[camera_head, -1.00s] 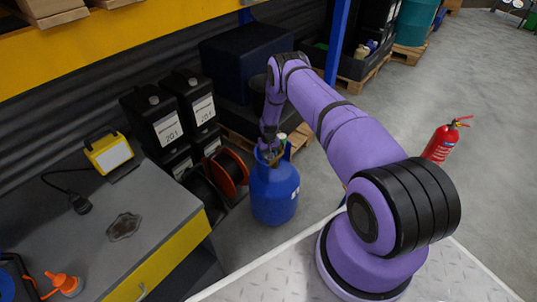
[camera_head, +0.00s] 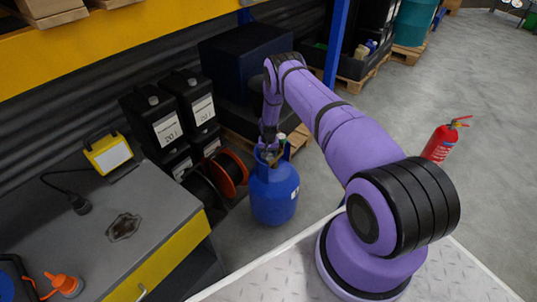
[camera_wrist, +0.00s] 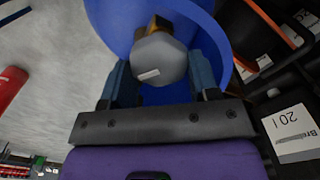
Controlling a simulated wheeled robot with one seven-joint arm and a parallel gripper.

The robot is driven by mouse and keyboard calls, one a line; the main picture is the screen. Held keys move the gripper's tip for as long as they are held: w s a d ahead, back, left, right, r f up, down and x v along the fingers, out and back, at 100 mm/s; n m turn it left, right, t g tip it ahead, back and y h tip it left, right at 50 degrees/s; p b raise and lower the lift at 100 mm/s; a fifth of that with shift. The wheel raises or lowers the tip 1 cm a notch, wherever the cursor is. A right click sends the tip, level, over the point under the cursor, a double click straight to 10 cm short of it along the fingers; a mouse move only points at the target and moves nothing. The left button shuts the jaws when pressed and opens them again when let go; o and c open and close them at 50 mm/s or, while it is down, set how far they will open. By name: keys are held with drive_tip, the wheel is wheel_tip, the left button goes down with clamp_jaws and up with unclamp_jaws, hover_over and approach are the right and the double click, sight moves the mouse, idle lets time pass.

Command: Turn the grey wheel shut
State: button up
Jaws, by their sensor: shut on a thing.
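The grey wheel (camera_wrist: 160,58) sits on top of the blue gas cylinder (camera_head: 273,195), inside its blue collar (camera_wrist: 100,15). In the wrist view the wheel is a grey, many-sided knob with a pale mark on its face, and a brass part shows behind it. My gripper (camera_wrist: 166,75) is shut on the wheel, with one finger on each side. In the head view my gripper (camera_head: 268,145) reaches down into the top of the cylinder, and the wheel is mostly hidden there.
A cable reel (camera_head: 228,172) and black 20 l canisters (camera_head: 158,122) stand close left of the cylinder. A grey-topped workbench (camera_head: 150,225) is at lower left. A red extinguisher (camera_head: 441,143) stands at right on open floor.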

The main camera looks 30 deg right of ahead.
drive_tip(key=o, duration=0.6)
drive_tip(key=shift+o, duration=0.2)
wheel_tip(320, 180, up, 11)
drive_tip(key=shift+f, duration=0.1)
idle(0.4)
